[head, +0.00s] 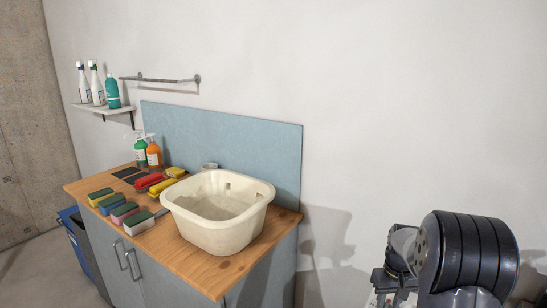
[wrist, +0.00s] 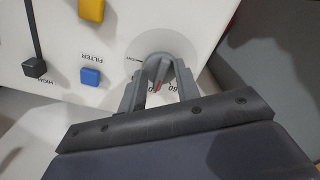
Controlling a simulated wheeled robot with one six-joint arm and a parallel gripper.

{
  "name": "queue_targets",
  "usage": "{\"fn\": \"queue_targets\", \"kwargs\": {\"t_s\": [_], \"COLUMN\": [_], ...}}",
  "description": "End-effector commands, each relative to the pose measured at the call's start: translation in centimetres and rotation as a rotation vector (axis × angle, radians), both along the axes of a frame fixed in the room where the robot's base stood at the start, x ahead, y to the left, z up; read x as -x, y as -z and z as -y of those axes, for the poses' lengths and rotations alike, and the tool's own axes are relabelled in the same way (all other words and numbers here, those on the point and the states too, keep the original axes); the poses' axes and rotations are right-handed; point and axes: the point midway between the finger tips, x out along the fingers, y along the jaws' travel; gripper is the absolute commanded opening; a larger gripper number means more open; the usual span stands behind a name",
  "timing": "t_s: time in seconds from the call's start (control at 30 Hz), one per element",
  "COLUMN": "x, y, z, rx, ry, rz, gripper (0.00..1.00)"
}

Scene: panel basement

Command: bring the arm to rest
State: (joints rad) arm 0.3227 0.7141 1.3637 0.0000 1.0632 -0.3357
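In the wrist view, my gripper (wrist: 159,84) has its two grey fingers spread, with a gap between them. The fingertips are close to a grey dial knob (wrist: 158,64) with a red mark, on a white panel (wrist: 110,45). The knob shows between and beyond the tips, and I cannot tell whether either finger touches it. In the head view my arm shows at the lower right; the gripper and panel do not show there.
The panel also has a yellow button (wrist: 91,9), a blue button (wrist: 91,76) and a black slider (wrist: 34,67). In the head view, a counter (head: 218,274) at the left bears a cream basin (head: 219,235), several sponges and bottles. A shelf (head: 103,109) hangs above.

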Motion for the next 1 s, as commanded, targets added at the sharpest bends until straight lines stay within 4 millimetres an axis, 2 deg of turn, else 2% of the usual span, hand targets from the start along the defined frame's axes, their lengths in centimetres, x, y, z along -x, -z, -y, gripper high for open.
{"fn": "queue_targets", "kwargs": {"t_s": [0.4, 1.0], "x": [-0.01, -0.07], "y": [0.01, -0.25], "z": [0.14, 0.06], "rx": [0.000, 0.004], "ry": [-0.275, -0.321], "rz": [0.000, 0.004], "gripper": [0.31, 0.31]}}
